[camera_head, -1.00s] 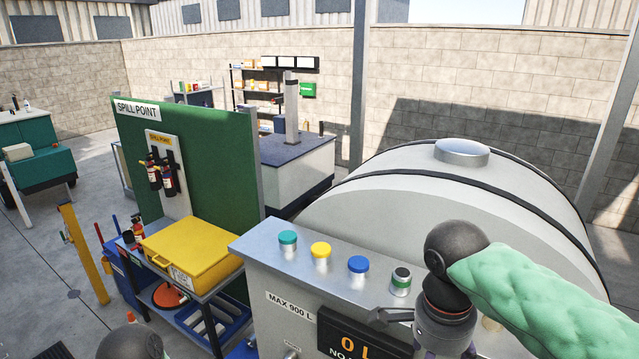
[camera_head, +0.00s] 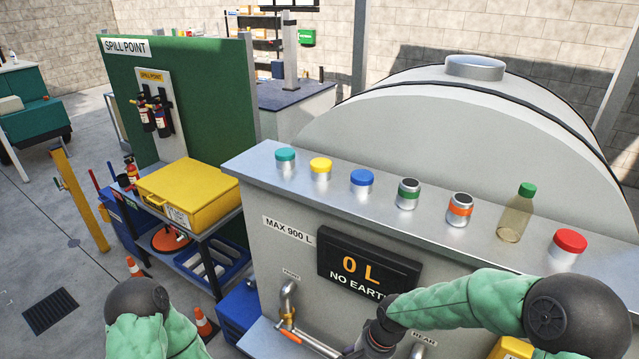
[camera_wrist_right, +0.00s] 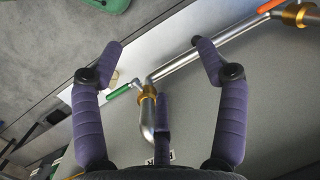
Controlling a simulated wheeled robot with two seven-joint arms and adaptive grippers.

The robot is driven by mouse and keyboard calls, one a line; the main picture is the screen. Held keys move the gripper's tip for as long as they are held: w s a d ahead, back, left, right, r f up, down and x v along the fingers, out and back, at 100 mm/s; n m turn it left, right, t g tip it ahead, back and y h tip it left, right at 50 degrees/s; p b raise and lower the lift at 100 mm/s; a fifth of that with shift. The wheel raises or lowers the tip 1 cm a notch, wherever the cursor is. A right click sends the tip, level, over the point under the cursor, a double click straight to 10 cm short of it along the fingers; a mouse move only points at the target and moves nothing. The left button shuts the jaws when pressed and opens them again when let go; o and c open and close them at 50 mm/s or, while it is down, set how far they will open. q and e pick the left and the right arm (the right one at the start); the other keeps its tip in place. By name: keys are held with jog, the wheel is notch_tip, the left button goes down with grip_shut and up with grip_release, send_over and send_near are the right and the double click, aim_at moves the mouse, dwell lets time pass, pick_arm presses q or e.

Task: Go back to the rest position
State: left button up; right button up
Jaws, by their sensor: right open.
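My right arm (camera_head: 460,303), in a green sleeve, comes in from the right of the head view and reaches low across the front of the grey tank cabinet (camera_head: 285,210). Its hand is cut off by the bottom edge, beside the pipework. In the right wrist view the right gripper (camera_wrist_right: 158,47) is open, with nothing between its purple fingers. Beyond the fingers are a metal pipe (camera_wrist_right: 215,48) and a green-handled valve (camera_wrist_right: 120,91). My left arm (camera_head: 150,320) shows only in part at the bottom left, and its gripper is out of view.
On the cabinet ledge stand a teal-lidded jar (camera_head: 286,163), several other jars, a green-capped bottle (camera_head: 517,213) and a red-lidded jar (camera_head: 567,249). A display (camera_head: 368,267) reads 0 L. A yellow case (camera_head: 188,192) sits on a shelf at left. Cones (camera_head: 204,325) stand on the floor.

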jog(key=s+f+n+b, duration=0.1)
jog(key=s+f+b, duration=0.2)
jog(key=f, duration=0.7)
jog(key=s+f+n+b, duration=0.1)
jog(key=s+f+b, duration=0.3)
jog(key=f, duration=0.7)
jog(key=s+f+n+y+b, duration=0.1)
jog(key=s+f+b, duration=0.3)
jog(key=f, duration=0.7)
jog(key=shift+s+t, duration=0.3)
jog(key=shift+s, duration=0.25)
jog(key=shift+a, duration=0.1)
